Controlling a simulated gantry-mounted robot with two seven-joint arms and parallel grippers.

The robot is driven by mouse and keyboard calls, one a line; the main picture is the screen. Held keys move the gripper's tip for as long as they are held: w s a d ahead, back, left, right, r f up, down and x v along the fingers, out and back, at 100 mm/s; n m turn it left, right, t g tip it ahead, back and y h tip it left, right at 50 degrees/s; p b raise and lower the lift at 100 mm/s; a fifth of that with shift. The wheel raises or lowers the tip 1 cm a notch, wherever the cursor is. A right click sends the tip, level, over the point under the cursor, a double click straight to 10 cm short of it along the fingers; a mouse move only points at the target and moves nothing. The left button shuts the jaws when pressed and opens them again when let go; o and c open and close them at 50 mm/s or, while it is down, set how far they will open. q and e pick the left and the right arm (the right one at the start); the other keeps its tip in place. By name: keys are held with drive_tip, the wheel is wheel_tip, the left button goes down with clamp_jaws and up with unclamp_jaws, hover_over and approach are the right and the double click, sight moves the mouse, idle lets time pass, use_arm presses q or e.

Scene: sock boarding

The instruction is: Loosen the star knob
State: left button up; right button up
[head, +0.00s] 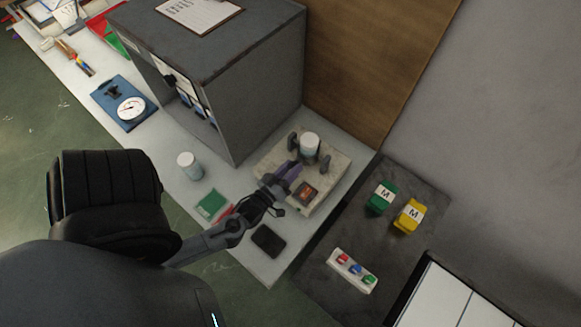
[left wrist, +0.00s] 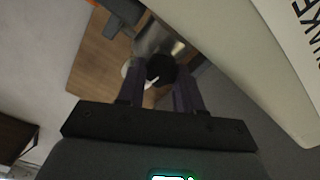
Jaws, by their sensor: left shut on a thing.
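The star knob (left wrist: 160,70) shows in the left wrist view as a dark round knob with a white mark, between my two purple-grey fingers. My left gripper (left wrist: 160,92) is shut on it. In the head view, my left gripper (head: 290,172) reaches in from the lower left to the beige device (head: 322,165). The device carries a white-topped cylinder (head: 309,146) with dark parts on both sides. My fingers hide the knob in the head view. My right gripper is in neither view.
A tall grey cabinet (head: 262,100) stands left of the device, close by. Green (head: 381,197) and yellow (head: 409,217) blocks marked M stand on the dark surface at right.

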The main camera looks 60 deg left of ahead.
use_arm(q)
drive_tip(key=o, duration=1)
drive_tip(key=v, duration=1.1)
drive_tip(key=shift+b, duration=0.3)
drive_tip(key=shift+w, duration=0.2)
